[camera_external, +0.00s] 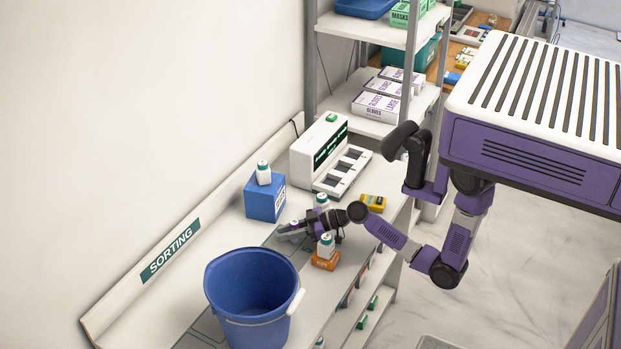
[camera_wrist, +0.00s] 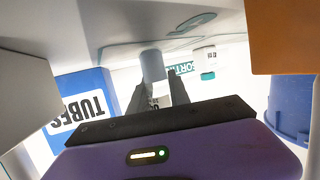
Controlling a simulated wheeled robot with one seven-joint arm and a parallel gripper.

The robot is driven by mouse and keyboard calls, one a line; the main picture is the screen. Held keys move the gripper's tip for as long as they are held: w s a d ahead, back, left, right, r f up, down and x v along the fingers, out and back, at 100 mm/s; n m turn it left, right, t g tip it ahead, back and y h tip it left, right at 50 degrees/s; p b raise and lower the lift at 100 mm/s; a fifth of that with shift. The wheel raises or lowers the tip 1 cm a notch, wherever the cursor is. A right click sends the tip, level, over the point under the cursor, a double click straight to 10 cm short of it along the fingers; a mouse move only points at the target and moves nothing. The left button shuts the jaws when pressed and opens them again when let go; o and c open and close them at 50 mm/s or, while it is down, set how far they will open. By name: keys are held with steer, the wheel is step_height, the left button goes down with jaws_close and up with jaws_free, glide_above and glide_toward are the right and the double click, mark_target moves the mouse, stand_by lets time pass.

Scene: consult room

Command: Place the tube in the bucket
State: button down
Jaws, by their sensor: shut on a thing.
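The tube (camera_wrist: 153,66) shows in the wrist view as a grey-topped cylinder with a pale printed label below, between the dark fingers. My gripper (camera_wrist: 158,95) is shut on it. In the external view my gripper (camera_external: 291,227) is low over the bench, between the blue box and the bucket; the tube is too small there to make out clearly. The blue bucket (camera_external: 251,275) stands at the bench's near end, below and left of my gripper, with its mouth open upward and its white handle down at the right. Its side also shows at the right of the wrist view (camera_wrist: 290,105).
A blue TUBES box (camera_external: 264,202) with a white bottle (camera_external: 264,174) on top stands behind my gripper. An orange box (camera_external: 324,260) with a bottle (camera_external: 326,244) on it is close beside my wrist. A white device (camera_external: 325,150) and yellow item (camera_external: 373,202) stand farther back.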

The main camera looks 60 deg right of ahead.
steer(key=shift+f, duration=0.15)
steer(key=c, duration=1.2)
jaws_free()
steer(key=shift+r, duration=0.2)
steer(key=shift+s+d, duration=0.25)
steer(key=shift+s, duration=0.05)
steer(key=b+v, duration=0.1)
steer(key=v, duration=0.9)
steer(key=shift+s+d+r+b, duration=0.1)
steer(key=shift+b, duration=0.2)
steer(key=shift+o, duration=0.8)
steer(key=shift+s+d+r, duration=0.15)
steer(key=shift+s+d, duration=0.05)
steer(key=shift+s, duration=0.2)
